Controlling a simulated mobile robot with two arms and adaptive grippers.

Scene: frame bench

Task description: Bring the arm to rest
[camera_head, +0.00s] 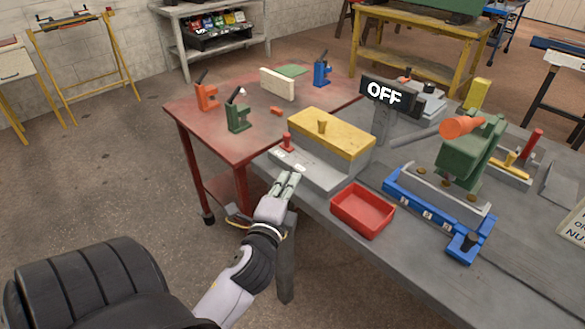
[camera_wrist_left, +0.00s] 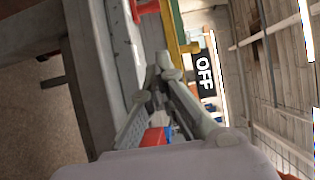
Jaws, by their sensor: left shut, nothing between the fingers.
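My left gripper (camera_head: 287,184) reaches in from the lower left in the head view, just in front of the near edge of the grey bench. Its fingers are together with nothing between them. In the left wrist view the fingers (camera_wrist_left: 162,75) also show, close together at the tips, pointing toward the bench side. The red button (camera_head: 287,142) on the grey base with the yellow block (camera_head: 335,136) lies just beyond the fingertips. I cannot tell whether the fingers touch the base. My right gripper is not in view.
A red tray (camera_head: 362,210) sits on the bench right of my gripper. A black OFF sign (camera_head: 387,93), a green machine (camera_head: 467,155) and a blue fixture (camera_head: 410,200) stand farther right. A red table (camera_head: 210,140) carries clamps.

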